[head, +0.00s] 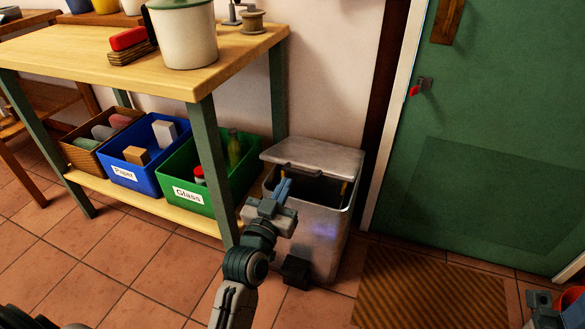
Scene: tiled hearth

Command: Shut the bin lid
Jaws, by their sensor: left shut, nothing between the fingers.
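The bin (318,232) is a grey metal box on the tiled floor, beside the green door. Its flat metal lid (314,154) is raised, with a dark gap showing between it and the bin's rim. A black pedal (297,271) sticks out at the bin's foot. My left gripper (284,186) is shut and empty, at the front left of the bin's opening and below the lid. The picture does not show clearly whether it touches the bin.
A wooden bench (120,55) with green legs stands left of the bin. Below it are a brown box (84,160), a blue Paper box (140,180) and a green Glass box (215,204). A doormat (430,290) lies before the door (490,140).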

